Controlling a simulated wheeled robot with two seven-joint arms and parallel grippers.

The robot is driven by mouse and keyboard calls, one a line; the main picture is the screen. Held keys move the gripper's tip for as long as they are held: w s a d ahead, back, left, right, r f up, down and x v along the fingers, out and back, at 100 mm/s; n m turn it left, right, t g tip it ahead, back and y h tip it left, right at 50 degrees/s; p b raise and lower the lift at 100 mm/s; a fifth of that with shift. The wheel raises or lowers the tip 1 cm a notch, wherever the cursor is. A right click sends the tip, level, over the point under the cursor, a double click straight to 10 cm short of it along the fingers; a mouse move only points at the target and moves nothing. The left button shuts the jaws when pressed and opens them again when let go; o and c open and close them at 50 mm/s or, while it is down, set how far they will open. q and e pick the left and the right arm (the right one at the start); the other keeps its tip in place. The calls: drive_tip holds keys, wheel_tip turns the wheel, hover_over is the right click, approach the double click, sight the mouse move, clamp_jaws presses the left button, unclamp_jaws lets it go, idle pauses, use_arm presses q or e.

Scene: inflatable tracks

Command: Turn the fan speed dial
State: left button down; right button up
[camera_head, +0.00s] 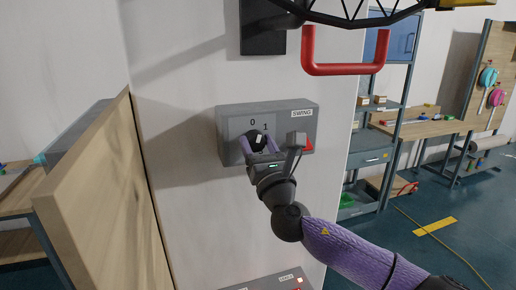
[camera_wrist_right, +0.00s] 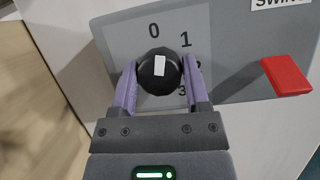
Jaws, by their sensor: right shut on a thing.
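The fan speed dial is a round black knob (camera_wrist_right: 158,77) with a white mark, on a grey control panel (camera_head: 232,125). The numbers 0, 1 and 3 show around it in the right wrist view, and a finger partly covers the 2. The white mark points up, close to the 0 and leaning slightly toward the 1. My right gripper (camera_wrist_right: 159,88) has its two purple fingers on either side of the knob, shut on it. In the head view the right gripper (camera_head: 259,143) reaches the panel from the lower right. My left gripper is not in view.
A red switch (camera_wrist_right: 286,75) sits right of the dial below a SWING label (camera_head: 302,113). A red handle (camera_head: 345,69) hangs above the panel. A wooden board (camera_head: 105,200) stands at the left. Another grey panel (camera_head: 270,283) is below. Shelves (camera_head: 372,140) stand at the right.

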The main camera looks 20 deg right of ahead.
drive_tip(key=m+h, duration=0.1)
drive_tip(key=m, duration=0.1)
drive_tip(key=m+h, duration=0.1)
drive_tip(key=m, duration=0.2)
drive_tip(key=shift+h+b, duration=0.3)
drive_tip(key=shift+h, duration=0.1)
drive_tip(key=shift+m+g+h, duration=0.5)
drive_tip(key=shift+m+h, duration=0.6)
drive_tip(key=shift+m, duration=1.5)
drive_tip(key=o, duration=1.3)
drive_tip(key=shift+s, duration=0.1)
drive_tip(key=b+v, duration=0.2)
drive_tip(key=v, duration=0.7)
drive_tip(key=shift+s+a+f, duration=0.15)
drive_tip(key=shift+s+f, duration=0.05)
drive_tip(key=shift+s, duration=0.15)
